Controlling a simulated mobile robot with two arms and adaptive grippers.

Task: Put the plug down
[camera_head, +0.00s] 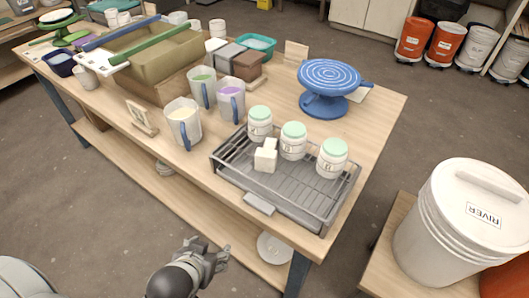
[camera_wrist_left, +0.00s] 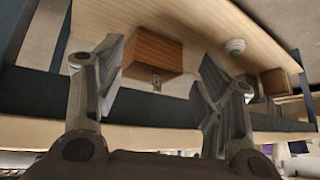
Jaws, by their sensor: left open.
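I cannot make out for certain which thing is the plug. A small white blocky piece (camera_head: 266,156) sits in the left part of the grey wire tray (camera_head: 262,204), beside the jars; it may be the plug. My left gripper (camera_head: 220,254) is low in front of the table, below and apart from the tray. In the left wrist view my left gripper (camera_wrist_left: 163,85) has its two fingers spread wide with nothing held between them. My right gripper is in neither view.
Jars with green lids (camera_head: 293,140) stand in the tray. A blue turntable (camera_head: 328,86) stands behind it, and pitchers (camera_head: 183,122) stand left. A white bucket (camera_head: 465,222) is at the right. The left wrist view shows a wooden box (camera_wrist_left: 150,52) beyond the fingers.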

